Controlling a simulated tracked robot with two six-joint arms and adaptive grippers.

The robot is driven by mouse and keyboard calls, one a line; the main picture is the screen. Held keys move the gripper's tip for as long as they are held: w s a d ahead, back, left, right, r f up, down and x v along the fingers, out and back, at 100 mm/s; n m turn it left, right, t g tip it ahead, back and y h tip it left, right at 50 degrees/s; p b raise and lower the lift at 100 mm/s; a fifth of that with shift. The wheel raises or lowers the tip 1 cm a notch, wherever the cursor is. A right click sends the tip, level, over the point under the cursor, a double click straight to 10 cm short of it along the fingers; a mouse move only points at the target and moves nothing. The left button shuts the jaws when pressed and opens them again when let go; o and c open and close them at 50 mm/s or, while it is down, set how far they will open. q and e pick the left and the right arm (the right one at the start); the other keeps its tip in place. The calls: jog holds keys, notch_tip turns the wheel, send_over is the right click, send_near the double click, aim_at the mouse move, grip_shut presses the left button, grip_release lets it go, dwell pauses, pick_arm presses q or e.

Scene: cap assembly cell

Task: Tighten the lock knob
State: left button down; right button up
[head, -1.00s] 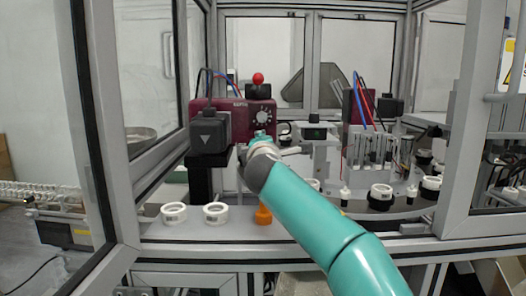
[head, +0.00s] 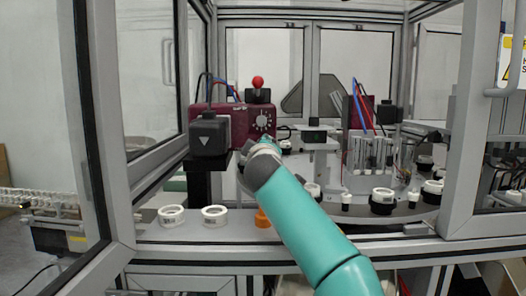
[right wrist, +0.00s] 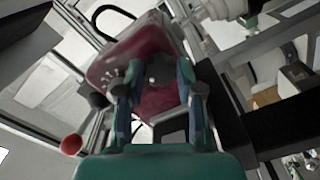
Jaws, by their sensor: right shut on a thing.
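The maroon box (head: 238,122) with a white-marked dial stands on the machine deck. My right gripper (head: 261,146) is at its front, just below the dial, and the wrist hides its fingertips in the head view. In the right wrist view, the teal fingers of my right gripper (right wrist: 155,84) reach to the maroon face on both sides of a small grey round part (right wrist: 152,80), which seems to be the lock knob. The gripper is shut on it, though the contact is hard to see. My left gripper is not in view.
A red ball (head: 257,82) tops the maroon box, and a black block (head: 209,133) juts out at its left. White rings (head: 172,215) and an orange part (head: 262,218) are on the front deck. Frame posts and glass doors flank the opening.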

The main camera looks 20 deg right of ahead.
jog(key=shift+w+f+m, duration=0.1)
jog(key=shift+f+m, duration=0.2)
jog(key=shift+f, duration=0.2)
jog(key=o, duration=1.2)
jog(key=shift+r, duration=0.15)
jog(key=shift+c, duration=0.2)
jog(key=shift+r, duration=0.2)
jog(key=shift+s, duration=0.25)
jog(key=v, duration=1.1)
jog(key=shift+s, duration=0.3)
jog(key=shift+a+f, duration=0.1)
jog(key=shift+f, duration=0.05)
